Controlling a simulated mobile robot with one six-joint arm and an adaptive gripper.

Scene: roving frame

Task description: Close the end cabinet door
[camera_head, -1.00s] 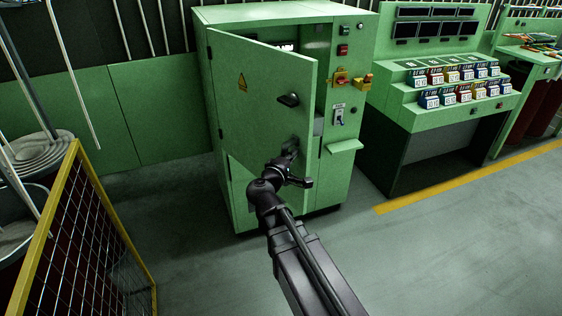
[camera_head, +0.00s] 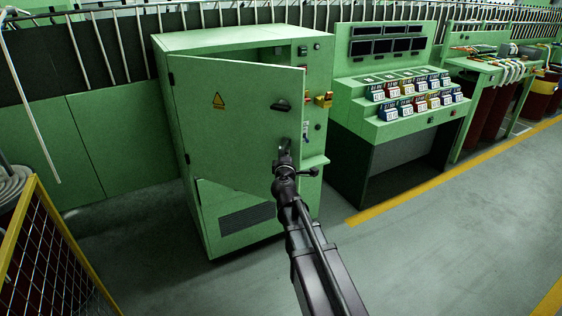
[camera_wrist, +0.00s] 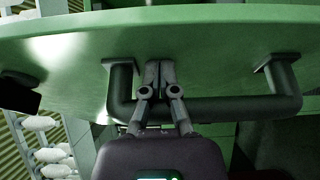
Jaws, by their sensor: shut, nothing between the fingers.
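The green end cabinet (camera_head: 232,40) stands left of centre in the head view. Its door (camera_head: 225,140), hinged at the left with a yellow warning triangle, is ajar, with a dark gap along its top. A black latch handle (camera_head: 281,105) sits near its free edge. My gripper (camera_head: 285,148) is at the door's free-edge side, below that latch. In the wrist view my gripper (camera_wrist: 160,68) is shut and empty. Its fingers cross a black bar handle (camera_wrist: 235,108) near its left end, with tips close to the green surface (camera_wrist: 210,40). Contact cannot be told.
A green console (camera_head: 415,125) with coloured blocks stands right of the cabinet. A yellow-framed mesh barrier (camera_head: 45,250) is at lower left. Grey floor (camera_head: 430,250) is open at the front right, with a yellow line (camera_head: 440,178) along it.

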